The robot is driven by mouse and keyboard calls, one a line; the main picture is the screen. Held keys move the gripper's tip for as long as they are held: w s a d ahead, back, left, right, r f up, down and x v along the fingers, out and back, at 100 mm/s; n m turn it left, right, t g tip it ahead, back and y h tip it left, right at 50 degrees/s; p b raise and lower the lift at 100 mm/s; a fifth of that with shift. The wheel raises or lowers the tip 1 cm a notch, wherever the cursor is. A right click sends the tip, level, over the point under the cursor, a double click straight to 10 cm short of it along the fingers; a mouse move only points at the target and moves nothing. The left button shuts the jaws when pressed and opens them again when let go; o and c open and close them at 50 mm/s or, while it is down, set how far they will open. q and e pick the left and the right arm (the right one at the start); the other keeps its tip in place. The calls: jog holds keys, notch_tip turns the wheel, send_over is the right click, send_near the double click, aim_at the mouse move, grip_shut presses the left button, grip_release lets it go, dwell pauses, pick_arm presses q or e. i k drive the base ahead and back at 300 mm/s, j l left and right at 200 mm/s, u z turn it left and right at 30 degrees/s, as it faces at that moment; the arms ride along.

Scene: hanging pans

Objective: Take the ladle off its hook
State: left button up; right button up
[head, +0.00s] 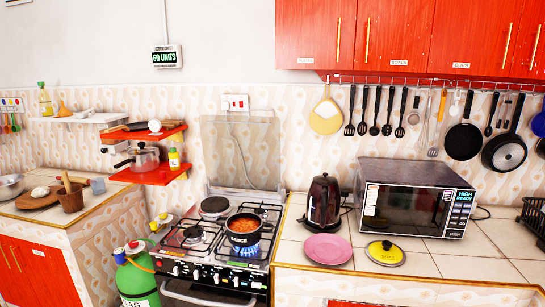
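A rail with hooks (440,80) runs along the tiled wall under the red cabinets in the head view. Lighter utensils (440,105) and dark pans (463,141) hang farther right. The ladle is likely among the hanging utensils, but they are too small for me to tell which one it is. Neither of my grippers is in view.
Below the rail stand a microwave (417,196) and a dark kettle (323,200). A pan (243,228) sits over a lit flame on the stove (215,262).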

aim_at(374, 131)
jog(key=i+l+z, duration=0.1)
jog(key=i, duration=0.25)
jog(key=i+l+z, duration=0.15)
jog(key=i+l, duration=0.15)
jog(key=i+l+z, duration=0.1)
jog(key=i, duration=0.3)
